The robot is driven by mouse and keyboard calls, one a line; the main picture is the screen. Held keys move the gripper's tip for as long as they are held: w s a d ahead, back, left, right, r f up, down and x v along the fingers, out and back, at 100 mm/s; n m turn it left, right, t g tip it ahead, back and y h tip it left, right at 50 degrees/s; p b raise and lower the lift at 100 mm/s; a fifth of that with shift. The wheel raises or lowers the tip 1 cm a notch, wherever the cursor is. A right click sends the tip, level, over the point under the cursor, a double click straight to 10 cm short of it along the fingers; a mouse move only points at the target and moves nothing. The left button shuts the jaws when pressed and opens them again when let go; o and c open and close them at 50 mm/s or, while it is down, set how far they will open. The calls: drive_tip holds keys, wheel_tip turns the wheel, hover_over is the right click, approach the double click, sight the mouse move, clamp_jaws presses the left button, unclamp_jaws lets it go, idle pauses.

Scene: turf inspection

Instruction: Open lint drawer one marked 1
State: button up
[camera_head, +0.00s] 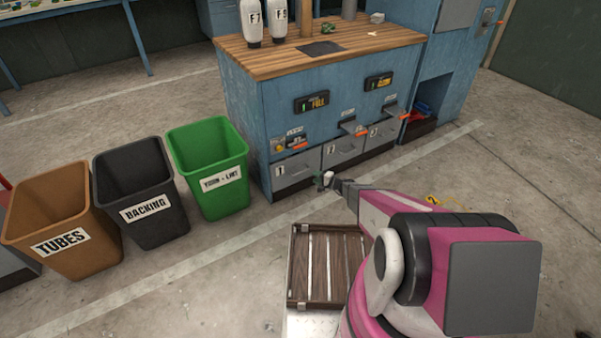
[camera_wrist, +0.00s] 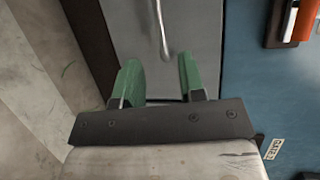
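Lint drawer one (camera_head: 295,171) is a grey front with a "1" label, low at the left of the blue cabinet. It looks closed, flush with its neighbours. My gripper (camera_head: 322,180) is in front of the cabinet near this drawer's right end. In the wrist view my gripper (camera_wrist: 160,80) has two green fingers apart with nothing between them. A grey drawer front (camera_wrist: 198,40) with a bar handle (camera_wrist: 162,32) lies ahead of the fingertips. The handle lies beyond the fingers, apparently not touched. No number shows there.
Drawers 2 (camera_head: 342,150) and 3 (camera_head: 381,136) adjoin on the right. Orange-tipped gate levers (camera_head: 298,145) sit above the drawers. A green bin (camera_head: 212,167) stands left of the cabinet, beside black (camera_head: 141,190) and brown (camera_head: 62,222) bins.

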sight(301, 172)
drive_tip(key=x, duration=1)
clamp_jaws()
